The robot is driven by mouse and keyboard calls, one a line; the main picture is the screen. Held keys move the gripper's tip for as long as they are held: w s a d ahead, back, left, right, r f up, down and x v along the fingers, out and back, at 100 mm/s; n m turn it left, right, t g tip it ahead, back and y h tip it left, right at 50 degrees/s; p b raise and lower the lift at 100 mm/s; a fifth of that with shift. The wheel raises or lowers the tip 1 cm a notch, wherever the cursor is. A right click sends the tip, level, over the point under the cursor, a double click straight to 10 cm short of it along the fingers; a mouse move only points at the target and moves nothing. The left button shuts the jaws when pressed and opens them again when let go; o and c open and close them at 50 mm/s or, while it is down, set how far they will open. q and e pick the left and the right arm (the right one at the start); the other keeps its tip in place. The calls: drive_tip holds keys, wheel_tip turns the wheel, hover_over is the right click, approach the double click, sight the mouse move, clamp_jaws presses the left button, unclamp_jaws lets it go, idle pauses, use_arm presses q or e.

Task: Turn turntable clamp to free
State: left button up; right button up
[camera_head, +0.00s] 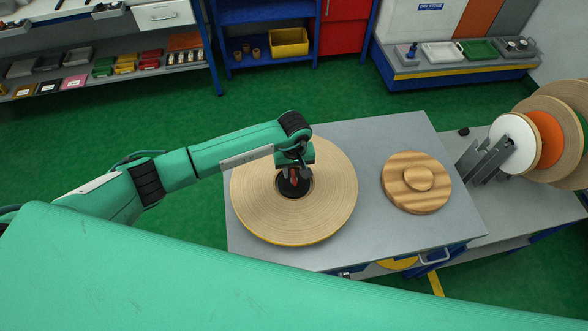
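A large tan tape roll (325,210) lies flat on the grey tabletop. Its round centre opening holds a dark hub, the turntable clamp (291,190), with a bit of red showing above it. My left gripper (293,177) points down over the hub, its fingers at or just above the clamp. The gripper body hides most of the clamp, and I cannot tell whether the fingers touch or grip it. My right gripper is not seen.
A round wooden disc with a knob (416,182) lies right of the roll. Upright reels, including a white one (513,143), stand on a stand at the far right. A drawer handle (434,258) sticks out at the front. Shelves with bins line the back; green floor lies between.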

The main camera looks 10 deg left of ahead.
use_arm(q)
drive_tip(key=shift+f, duration=1.05)
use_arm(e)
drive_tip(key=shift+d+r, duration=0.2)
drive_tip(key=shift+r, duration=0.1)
